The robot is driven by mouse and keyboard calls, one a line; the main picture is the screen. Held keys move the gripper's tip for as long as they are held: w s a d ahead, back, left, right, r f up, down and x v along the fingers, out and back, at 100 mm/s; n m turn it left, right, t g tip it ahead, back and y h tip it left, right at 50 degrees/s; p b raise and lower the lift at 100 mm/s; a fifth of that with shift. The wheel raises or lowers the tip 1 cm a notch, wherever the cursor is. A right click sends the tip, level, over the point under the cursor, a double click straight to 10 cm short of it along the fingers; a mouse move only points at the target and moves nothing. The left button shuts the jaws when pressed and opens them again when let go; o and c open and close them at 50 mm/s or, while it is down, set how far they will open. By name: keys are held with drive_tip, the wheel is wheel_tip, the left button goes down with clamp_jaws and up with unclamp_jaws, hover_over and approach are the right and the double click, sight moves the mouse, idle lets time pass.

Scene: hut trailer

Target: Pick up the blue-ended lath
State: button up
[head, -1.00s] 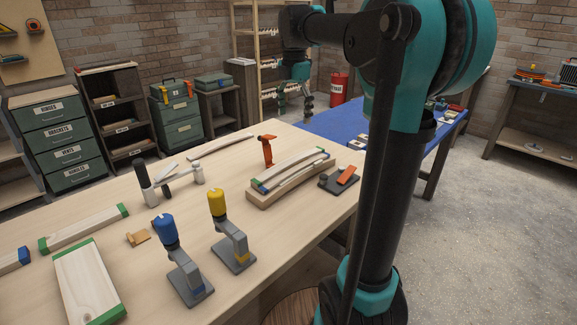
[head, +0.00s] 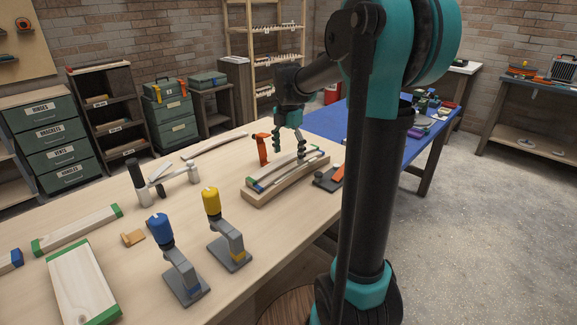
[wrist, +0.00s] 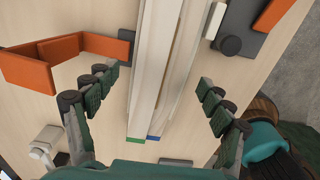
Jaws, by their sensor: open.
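The blue-ended lath (wrist: 183,70) lies beside a green-ended lath (wrist: 150,75) on a pale wooden block (head: 262,200) on the workbench. Its blue end shows low in the wrist view, right of the green end. In the head view the two laths (head: 275,172) look slightly bowed and are partly hidden by my gripper. My gripper (head: 288,154) is above the laths, pointing down. In the wrist view its open fingers (wrist: 158,82) stand on either side of both laths, with nothing held. I cannot tell the exact gap to the laths.
An orange bracket (head: 262,150) stands close behind the block. A dark plate with an orange part (head: 330,178) lies close on its right. Blue-topped (head: 162,232) and yellow-topped (head: 211,205) clamps stand nearer. Green-ended boards (head: 82,285) lie at left. A blue-topped table (head: 340,120) is behind.

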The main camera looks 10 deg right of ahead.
sight(289, 165)
drive_tip(key=shift+f, duration=1.3)
drive_tip(key=shift+c, duration=0.6)
drive_tip(key=c, duration=1.2)
